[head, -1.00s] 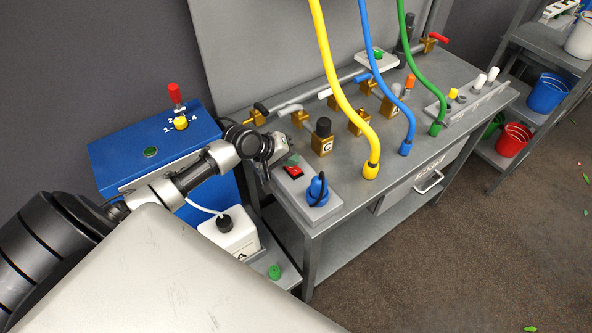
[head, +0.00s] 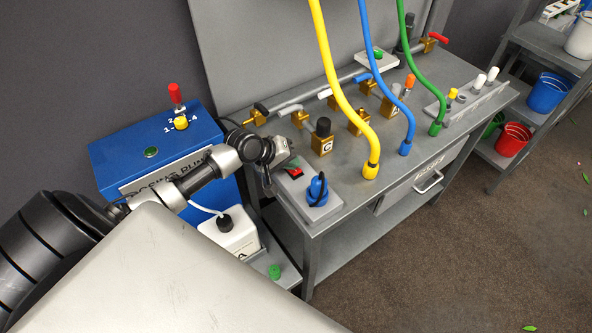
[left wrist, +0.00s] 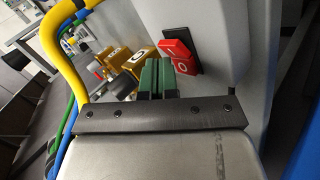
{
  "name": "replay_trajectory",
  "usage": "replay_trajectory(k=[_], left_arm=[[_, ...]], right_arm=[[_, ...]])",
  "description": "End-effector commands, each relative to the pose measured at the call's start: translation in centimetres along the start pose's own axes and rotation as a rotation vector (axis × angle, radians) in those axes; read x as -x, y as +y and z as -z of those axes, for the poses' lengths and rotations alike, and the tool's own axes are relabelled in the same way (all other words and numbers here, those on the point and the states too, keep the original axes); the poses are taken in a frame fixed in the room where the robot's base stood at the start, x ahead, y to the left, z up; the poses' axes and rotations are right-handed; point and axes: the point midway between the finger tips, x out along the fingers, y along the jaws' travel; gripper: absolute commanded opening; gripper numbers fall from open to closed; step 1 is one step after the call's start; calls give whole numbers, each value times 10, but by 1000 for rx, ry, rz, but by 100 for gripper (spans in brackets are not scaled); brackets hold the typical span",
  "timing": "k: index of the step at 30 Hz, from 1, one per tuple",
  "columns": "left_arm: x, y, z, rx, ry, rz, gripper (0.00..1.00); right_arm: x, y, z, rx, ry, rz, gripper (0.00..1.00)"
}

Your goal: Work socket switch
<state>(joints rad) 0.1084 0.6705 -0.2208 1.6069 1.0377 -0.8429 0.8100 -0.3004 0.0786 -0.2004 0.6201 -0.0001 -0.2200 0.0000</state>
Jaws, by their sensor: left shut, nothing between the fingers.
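The socket switch (head: 296,173) is a red rocker in a black frame on the grey socket box (head: 322,211) at the bench's near left corner. In the left wrist view the rocker (left wrist: 178,56) shows a white "O" and a white bar mark. A blue plug (head: 317,187) with a dark cable sits in the box beside it. My left gripper (left wrist: 157,76) has green fingertips, shut together and empty, close to the rocker; I cannot tell whether they touch it. In the head view the left gripper (head: 290,163) is just behind the switch, partly hidden by its own wrist. My right gripper is not in view.
A blue dosing pump (head: 150,152) and a white canister (head: 232,236) stand left of the bench. Yellow (head: 345,90), blue (head: 385,80) and green (head: 420,65) hoses rise from the bench right of the box. Brass valves (head: 321,146) stand behind it.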

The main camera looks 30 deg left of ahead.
Motion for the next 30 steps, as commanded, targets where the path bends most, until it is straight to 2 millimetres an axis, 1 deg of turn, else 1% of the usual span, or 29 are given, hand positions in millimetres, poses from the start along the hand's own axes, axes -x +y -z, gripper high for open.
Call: replay_trajectory(k=[23,30], left_arm=[[-4,-3,-3,0,0,0,0],[2,2,1,0,1,1,0]], right_arm=[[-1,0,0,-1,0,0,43],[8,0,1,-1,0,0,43]])
